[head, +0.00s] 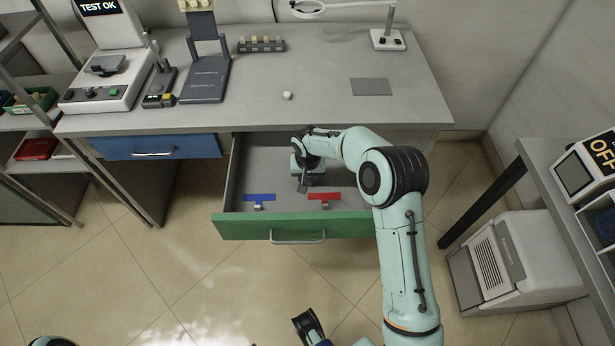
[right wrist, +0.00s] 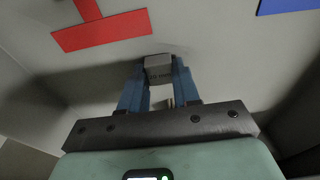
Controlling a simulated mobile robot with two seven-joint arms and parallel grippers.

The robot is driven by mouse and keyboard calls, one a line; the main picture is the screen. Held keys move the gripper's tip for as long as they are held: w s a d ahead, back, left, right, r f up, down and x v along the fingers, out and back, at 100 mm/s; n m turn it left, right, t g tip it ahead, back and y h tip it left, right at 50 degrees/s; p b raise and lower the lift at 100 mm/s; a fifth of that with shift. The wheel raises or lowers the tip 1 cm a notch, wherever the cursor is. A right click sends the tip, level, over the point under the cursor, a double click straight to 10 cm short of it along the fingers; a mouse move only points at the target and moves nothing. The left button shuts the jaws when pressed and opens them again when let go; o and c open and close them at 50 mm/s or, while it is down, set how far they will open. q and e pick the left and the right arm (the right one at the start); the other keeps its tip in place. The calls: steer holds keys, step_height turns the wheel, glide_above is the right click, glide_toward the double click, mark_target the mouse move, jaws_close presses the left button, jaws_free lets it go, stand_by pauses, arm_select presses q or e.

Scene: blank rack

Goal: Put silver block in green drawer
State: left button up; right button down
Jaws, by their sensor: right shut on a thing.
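The green drawer (head: 345,226) is pulled out under the desk. My right gripper (head: 303,186) reaches down inside it, behind the blue and red floor marks. In the right wrist view my right gripper (right wrist: 160,80) has its blue fingers shut on the small silver block (right wrist: 158,68), held at their tips over the grey drawer floor. I cannot tell whether the block touches the floor. The block cannot be made out in the head view. A dark and teal part (head: 310,325) at the bottom edge may be my left gripper; its fingers are not clear.
A red mark (head: 324,196) and a blue mark (head: 259,198) lie in the drawer, with small grey pieces by them. The blue drawer (head: 155,147) to the left is shut. The desk (head: 330,60) above holds a small white ball (head: 287,95) and a grey pad (head: 370,86).

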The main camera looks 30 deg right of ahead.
steer(key=shift+f, duration=0.1)
steer(key=c, duration=0.8)
jaws_free()
step_height(320, 180, up, 12)
steer(key=s+a+p, duration=0.1)
steer(key=shift+s, duration=0.3)
